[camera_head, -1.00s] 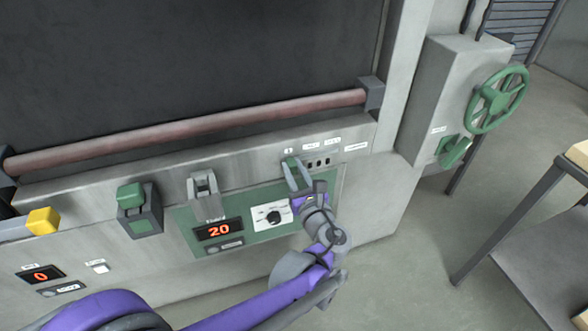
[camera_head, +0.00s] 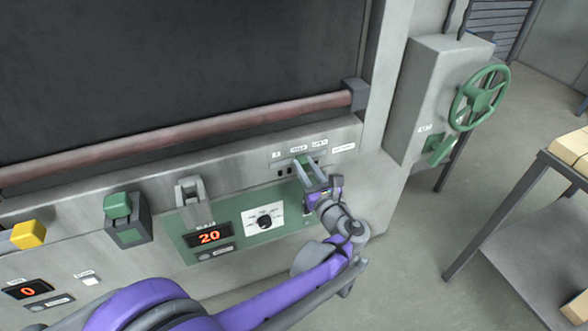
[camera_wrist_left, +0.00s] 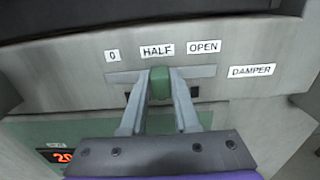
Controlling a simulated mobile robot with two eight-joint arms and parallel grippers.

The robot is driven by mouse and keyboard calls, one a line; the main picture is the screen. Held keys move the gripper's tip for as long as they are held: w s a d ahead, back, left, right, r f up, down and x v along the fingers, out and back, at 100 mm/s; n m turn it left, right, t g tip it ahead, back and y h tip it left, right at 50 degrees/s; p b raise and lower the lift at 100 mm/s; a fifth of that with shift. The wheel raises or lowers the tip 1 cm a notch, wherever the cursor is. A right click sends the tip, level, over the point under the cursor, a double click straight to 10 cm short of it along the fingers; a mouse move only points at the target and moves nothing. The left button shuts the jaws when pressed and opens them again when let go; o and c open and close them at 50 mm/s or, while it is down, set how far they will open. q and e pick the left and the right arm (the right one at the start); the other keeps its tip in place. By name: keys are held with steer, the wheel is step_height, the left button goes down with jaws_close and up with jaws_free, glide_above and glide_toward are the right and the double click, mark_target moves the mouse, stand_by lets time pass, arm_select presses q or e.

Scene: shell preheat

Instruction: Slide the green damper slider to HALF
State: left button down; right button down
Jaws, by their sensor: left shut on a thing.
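The green damper slider (camera_wrist_left: 160,83) sits in a horizontal slot in the left wrist view. It stands just under the HALF label (camera_wrist_left: 157,50), very slightly toward the OPEN label (camera_wrist_left: 204,46). The 0 label (camera_wrist_left: 112,56) is at the left and the DAMPER label (camera_wrist_left: 251,71) at the right. My left gripper (camera_wrist_left: 159,98) is shut on the slider, one finger on each side of it. In the head view the slider (camera_head: 304,160) shows between the fingers of my left gripper (camera_head: 307,170). My right gripper is not in view.
A green panel carries a dial (camera_head: 264,219) and a display (camera_head: 209,237) reading 20. A pink bar (camera_head: 180,138) runs above it. A green handwheel (camera_head: 480,97) is at the right, beside a table (camera_head: 540,215) with blocks.

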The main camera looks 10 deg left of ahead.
arm_select(q)
steer(key=c, duration=0.6)
jaws_free()
steer(key=shift+c, duration=0.2)
steer(key=v, duration=1.1)
steer(key=shift+w, duration=0.1)
